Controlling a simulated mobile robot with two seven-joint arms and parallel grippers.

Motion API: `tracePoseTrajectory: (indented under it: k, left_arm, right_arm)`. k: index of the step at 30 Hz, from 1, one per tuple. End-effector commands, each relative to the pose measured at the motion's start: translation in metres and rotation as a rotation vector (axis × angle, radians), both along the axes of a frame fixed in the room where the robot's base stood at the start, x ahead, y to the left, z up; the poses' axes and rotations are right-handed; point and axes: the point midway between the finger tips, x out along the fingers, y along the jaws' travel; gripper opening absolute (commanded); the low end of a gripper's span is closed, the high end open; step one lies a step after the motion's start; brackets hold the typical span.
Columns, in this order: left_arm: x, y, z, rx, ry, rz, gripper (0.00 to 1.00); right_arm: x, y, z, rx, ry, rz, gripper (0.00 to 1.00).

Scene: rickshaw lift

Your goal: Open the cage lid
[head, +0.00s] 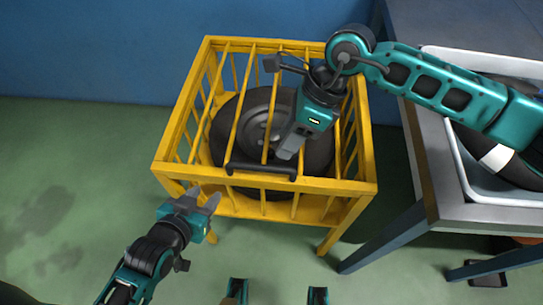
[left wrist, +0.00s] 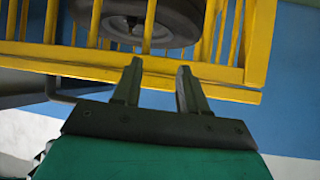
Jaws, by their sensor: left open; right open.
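The yellow cage (head: 366,168) stands on the green floor in the head view with a dark wheel (head: 252,125) inside. Its barred lid lies flat across the top and looks closed. A black handle (head: 261,172) runs along the lid's front edge. My right gripper (head: 289,147) points down over the lid, just behind the handle's right end; I cannot tell whether it touches the bars. It is open. My left gripper (head: 208,199) is open and empty by the cage's front left. In the left wrist view, its two fingers (left wrist: 157,88) are apart, with a yellow cage rail (left wrist: 215,88) beyond them.
A metal table (head: 436,180) stands close to the cage's right side. On it is a white tray (head: 462,180) holding a dark, rounded object (head: 505,160) with a white band. A blue wall (head: 120,50) is behind. The floor at left is clear.

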Motion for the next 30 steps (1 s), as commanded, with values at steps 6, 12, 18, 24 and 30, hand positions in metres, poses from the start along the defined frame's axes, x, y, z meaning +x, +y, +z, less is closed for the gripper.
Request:
tracePoseTrajectory:
  k: [6,12,18,24,30]
  left_arm:
    - [-0.001,-0.001,-0.003,-0.002,0.005,0.001,0.43]
    - [-0.001,-0.002,-0.004,-0.004,0.008,0.0,0.43]
    - [-0.001,-0.002,-0.003,-0.005,0.007,0.0,0.43]
    - [0.0,-0.003,-0.002,-0.006,0.003,0.0,0.43]
    - [0.001,-0.003,-0.001,-0.006,0.001,0.0,0.43]
  right_arm:
    - [-0.008,0.018,-0.041,0.001,0.004,0.0,0.42]
    - [-0.012,0.028,-0.063,0.003,0.003,0.002,0.42]
    - [-0.013,0.03,-0.069,0.003,0.0,0.001,0.42]
    - [-0.013,0.03,-0.069,0.003,0.0,0.001,0.42]
    - [-0.013,0.03,-0.068,0.003,0.002,0.0,0.23]
